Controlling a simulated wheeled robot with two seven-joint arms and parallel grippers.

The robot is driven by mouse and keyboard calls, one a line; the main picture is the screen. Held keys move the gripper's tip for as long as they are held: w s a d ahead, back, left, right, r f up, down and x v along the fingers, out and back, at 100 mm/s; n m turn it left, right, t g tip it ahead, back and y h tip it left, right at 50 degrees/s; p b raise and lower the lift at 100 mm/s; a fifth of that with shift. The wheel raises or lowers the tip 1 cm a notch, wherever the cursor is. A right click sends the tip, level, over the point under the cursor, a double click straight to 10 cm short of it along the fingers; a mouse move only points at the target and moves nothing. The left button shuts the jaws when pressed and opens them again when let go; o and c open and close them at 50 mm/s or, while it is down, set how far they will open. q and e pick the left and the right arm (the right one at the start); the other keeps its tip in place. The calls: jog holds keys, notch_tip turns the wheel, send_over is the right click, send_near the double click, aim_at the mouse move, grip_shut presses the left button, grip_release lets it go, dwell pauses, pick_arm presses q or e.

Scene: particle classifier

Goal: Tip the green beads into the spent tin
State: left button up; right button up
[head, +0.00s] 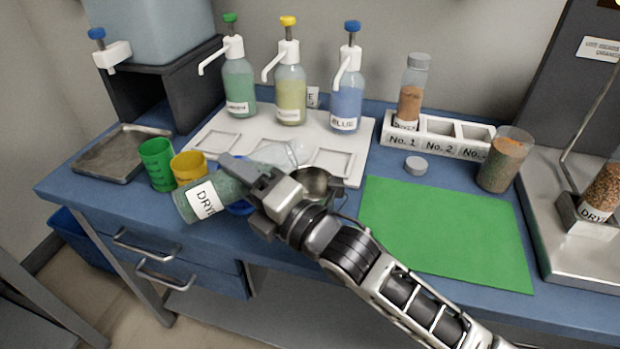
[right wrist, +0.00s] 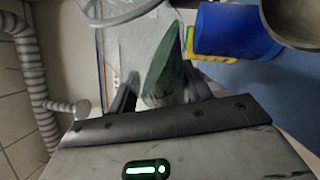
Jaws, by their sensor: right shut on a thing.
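A clear jar (head: 203,198) with a "DRY" label lies tilted far over onto its side, green beads toward its left end. My right gripper (head: 250,180) is shut around its middle and hides part of it. The jar's clear end points up and right in the head view. In the right wrist view the green beads (right wrist: 165,78) form a wedge inside the jar between my fingers. A round metal tin (head: 315,184), which looks like the spent tin, stands just right of the gripper, partly hidden; its rim (right wrist: 295,22) shows in the right wrist view. My left gripper is not in view.
Green (head: 157,164) and yellow (head: 189,166) cups stand close left of the jar; a blue cup (head: 240,207) is partly behind it. Pump bottles stand behind on a white tray (head: 358,150). A green mat (head: 445,228) is clear. A bead-filled beaker (head: 503,165) stands right.

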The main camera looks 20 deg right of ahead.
aim_at(246, 161)
jog(key=shift+d+m+t+b, duration=0.1)
jog(key=shift+m+t+b, duration=0.35)
jog(key=shift+m, duration=0.45)
jog(key=shift+w+d+r+m+t+p, duration=0.15)
jog(key=shift+r+m+t+p, duration=0.15)
jog(key=shift+r+m, duration=0.3)
jog(key=shift+s+d+r+m+t+p, duration=0.15)
jog(key=shift+r+m+t, duration=0.25)
jog(key=shift+m, duration=0.4)
jog(key=shift+w+d+r+m+t+p, duration=0.1)
jog(key=shift+d+r+m+t+p, duration=0.15)
jog(key=shift+r+m, duration=0.4)
dwell(0.8)
jog(key=shift+w+d+r+m+t+h+p, duration=0.1)
jog(key=shift+d+r+m+t+h+p, duration=0.2)
jog(key=shift+m, duration=0.4)
jog(key=shift+d+r+m+t+h+p, duration=0.15)
jog(key=shift+r+m+t+h+p, duration=0.15)
jog(key=shift+m, duration=0.35)
jog(key=shift+w+d+r+m+t+h+p, duration=0.15)
jog(key=shift+d+r+m+t+h, duration=0.2)
jog(key=shift+m, duration=0.35)
dwell(2.2)
